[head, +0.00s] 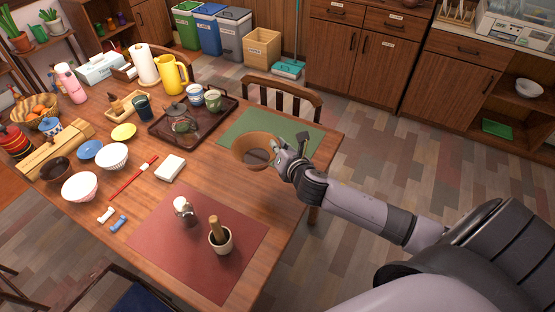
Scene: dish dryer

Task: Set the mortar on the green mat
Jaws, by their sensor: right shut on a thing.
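A wide brown bowl with a dark inside, which I take to be the mortar (240,150), is at the right side of the table. My right gripper (278,157) is shut on its right rim. The green mat (300,137) lies behind and to the right of the bowl. The bowl covers the mat's near left part in the picture; I cannot tell whether it touches the mat or hangs just above it. The bowl looks roughly upright. My left gripper is not in view.
A dark tray (158,134) with a teapot (182,120) and cups stands left of the mat. A red mat (165,253) nearer me holds a white cup with a wooden stick (219,241) and a shaker (184,212). A chair (283,88) stands behind the green mat.

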